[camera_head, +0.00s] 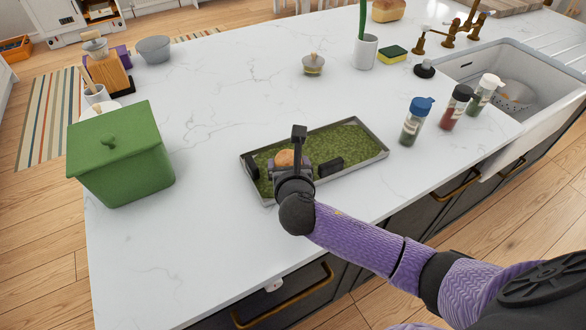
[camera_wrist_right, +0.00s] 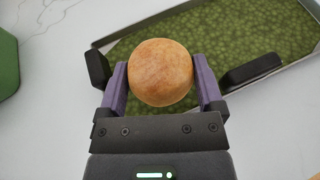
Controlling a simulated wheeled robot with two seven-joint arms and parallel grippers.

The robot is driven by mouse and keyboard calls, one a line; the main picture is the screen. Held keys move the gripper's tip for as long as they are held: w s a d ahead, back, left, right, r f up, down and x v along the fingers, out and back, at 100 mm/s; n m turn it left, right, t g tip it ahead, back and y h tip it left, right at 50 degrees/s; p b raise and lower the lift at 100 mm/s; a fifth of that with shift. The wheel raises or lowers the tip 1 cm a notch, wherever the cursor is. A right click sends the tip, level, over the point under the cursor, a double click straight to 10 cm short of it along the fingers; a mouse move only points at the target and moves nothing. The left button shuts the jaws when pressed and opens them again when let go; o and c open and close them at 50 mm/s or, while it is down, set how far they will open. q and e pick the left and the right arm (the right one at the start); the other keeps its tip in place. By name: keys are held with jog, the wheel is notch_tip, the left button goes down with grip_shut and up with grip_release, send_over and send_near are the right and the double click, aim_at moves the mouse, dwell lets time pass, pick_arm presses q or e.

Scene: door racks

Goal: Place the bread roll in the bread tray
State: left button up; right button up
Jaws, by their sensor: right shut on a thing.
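The bread roll (camera_wrist_right: 161,72) is round and golden brown. My right gripper (camera_head: 289,166) is shut on it, with a purple finger on each side of the roll in the right wrist view (camera_wrist_right: 161,85). In the head view the roll (camera_head: 287,157) shows partly behind the gripper. A rectangular metal tray with a green patterned inside (camera_head: 350,143) lies on the white counter. The gripper and roll are over the tray's left part. I cannot tell whether the roll touches the tray. My left gripper is not in view.
A green lidded bin (camera_head: 122,160) stands left of the tray. Blue-capped (camera_head: 413,122), black-capped (camera_head: 455,107) and white-capped (camera_head: 483,95) jars stand to the right, near the sink (camera_head: 525,85). A small lidded jar (camera_head: 313,65) stands behind. The counter's middle is clear.

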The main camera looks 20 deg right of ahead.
notch_tip(320, 180, down, 4)
jog(key=shift+f+b, duration=0.1)
jog(key=shift+b, duration=0.85)
jog(key=shift+r, duration=0.2)
jog(key=shift+f, duration=0.15)
jog(key=o, duration=0.9)
jog(key=shift+o, duration=0.2)
jog(key=shift+r, duration=0.25)
jog(key=p+v, duration=0.4)
jog(key=v, duration=0.8)
jog(key=shift+f, duration=0.1)
